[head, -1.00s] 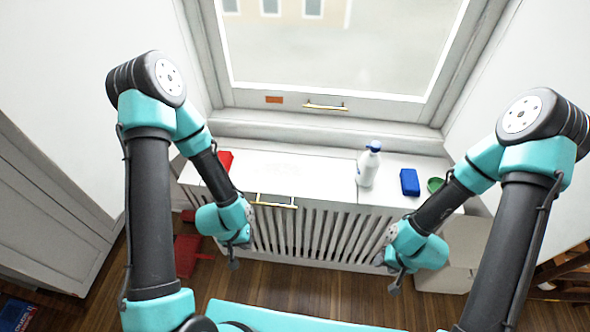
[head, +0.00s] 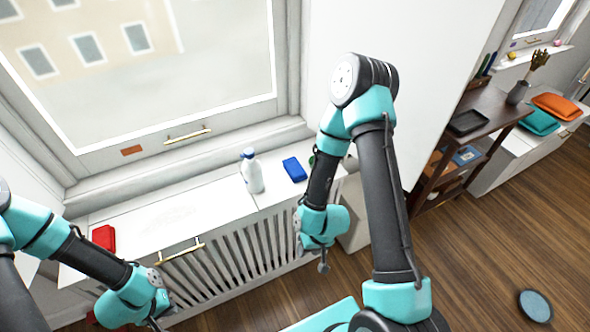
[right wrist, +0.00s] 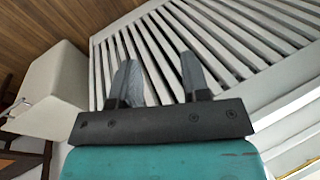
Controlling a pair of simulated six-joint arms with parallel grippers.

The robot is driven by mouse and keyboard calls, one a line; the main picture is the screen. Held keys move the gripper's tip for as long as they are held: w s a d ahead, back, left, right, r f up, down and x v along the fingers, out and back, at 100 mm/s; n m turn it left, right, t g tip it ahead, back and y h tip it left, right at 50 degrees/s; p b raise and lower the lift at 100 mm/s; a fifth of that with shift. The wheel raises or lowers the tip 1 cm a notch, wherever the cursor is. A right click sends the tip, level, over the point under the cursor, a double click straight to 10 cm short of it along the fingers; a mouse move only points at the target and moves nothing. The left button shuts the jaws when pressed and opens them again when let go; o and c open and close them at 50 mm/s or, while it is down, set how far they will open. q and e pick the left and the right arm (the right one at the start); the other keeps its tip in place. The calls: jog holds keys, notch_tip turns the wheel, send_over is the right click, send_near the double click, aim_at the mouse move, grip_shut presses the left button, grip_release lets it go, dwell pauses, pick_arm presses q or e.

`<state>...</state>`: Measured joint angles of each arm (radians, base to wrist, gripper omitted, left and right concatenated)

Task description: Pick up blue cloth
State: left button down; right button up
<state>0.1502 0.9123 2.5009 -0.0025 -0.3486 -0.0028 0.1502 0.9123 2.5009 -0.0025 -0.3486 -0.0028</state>
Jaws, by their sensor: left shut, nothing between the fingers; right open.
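A small blue folded cloth or block (head: 294,169) lies on the white radiator cover (head: 215,190), right of a white bottle; I cannot tell its material. A teal folded cloth (head: 540,121) lies on the far bench at the right, beside an orange one (head: 556,106). My left gripper (head: 155,324) is at the lower left in front of the cover, shut and empty. My right gripper (head: 322,266) hangs in front of the cover's slats, below and apart from the blue item. In the right wrist view its fingers (right wrist: 158,78) are open with nothing held between them.
A white bottle with a blue cap (head: 251,171) and a red item (head: 104,238) stand on the cover. A green thing is partly hidden behind my right arm. A dark shelf (head: 462,150) with a tray (head: 468,122) stands at the right. The wooden floor (head: 480,250) is mostly clear; a round disc (head: 535,306) lies there.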

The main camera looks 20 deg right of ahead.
jog(key=o, duration=1.1)
jog(key=shift+c, duration=0.2)
jog(key=w+a+r+n+t, duration=0.2)
jog(key=w+a+r, duration=0.3)
jog(key=w+r, duration=0.65)
jog(key=w+a+r+n+t, duration=0.15)
jog(key=w+a+r, duration=0.25)
jog(key=w+r, duration=0.8)
jog(key=w+d+r+g+h, duration=0.1)
jog(key=w+d+g+h, duration=0.1)
jog(key=d, duration=0.6)
jog(key=w+d+r+m+g+h, duration=0.1)
jog(key=w+d+g, duration=0.1)
jog(key=d, duration=0.7)
jog(key=shift+w+h, duration=0.4)
jog(key=shift+w, duration=0.35)
